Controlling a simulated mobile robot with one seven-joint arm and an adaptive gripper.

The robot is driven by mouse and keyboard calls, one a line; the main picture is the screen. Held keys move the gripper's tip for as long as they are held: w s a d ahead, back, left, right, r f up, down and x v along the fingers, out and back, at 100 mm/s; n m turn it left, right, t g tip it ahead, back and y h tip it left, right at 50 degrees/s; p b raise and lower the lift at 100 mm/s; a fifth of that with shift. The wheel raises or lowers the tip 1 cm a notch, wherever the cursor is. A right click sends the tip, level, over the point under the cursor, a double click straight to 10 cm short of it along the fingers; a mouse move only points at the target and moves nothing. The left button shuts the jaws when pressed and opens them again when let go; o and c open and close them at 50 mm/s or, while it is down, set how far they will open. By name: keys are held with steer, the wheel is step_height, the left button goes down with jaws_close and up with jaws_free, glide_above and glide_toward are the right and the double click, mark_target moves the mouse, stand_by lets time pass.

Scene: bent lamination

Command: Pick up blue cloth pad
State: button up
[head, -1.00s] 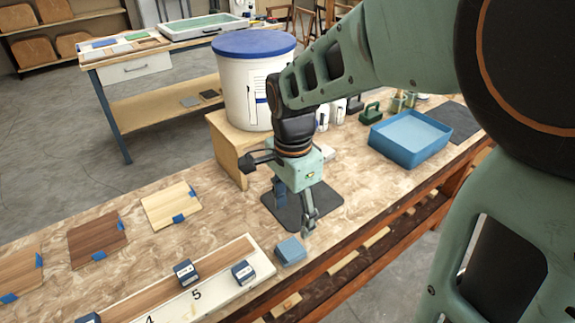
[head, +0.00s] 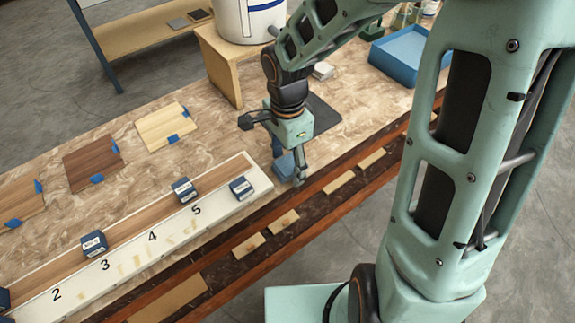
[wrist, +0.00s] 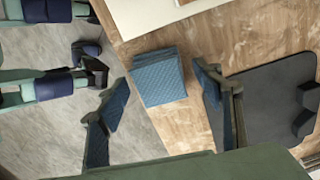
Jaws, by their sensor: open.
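The blue cloth pad (wrist: 158,78), a folded, quilted square block, lies on the bench near its front edge. In the head view the pad (head: 285,164) is partly hidden by my gripper (head: 288,168). In the wrist view my gripper (wrist: 161,78) is open, with one finger on the left of the pad and one on the right. A gap shows between the pad and each finger, so it is not held. The left finger appears over the floor beyond the bench edge.
A dark mat (head: 322,112) lies beside my gripper. A white numbered board (head: 217,207) with dark blue blocks lies to the left. A blue tray (head: 397,60) and a white bucket on a wooden stand (head: 222,70) stand farther back.

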steer(key=shift+c, duration=0.7)
steer(key=c, duration=0.9)
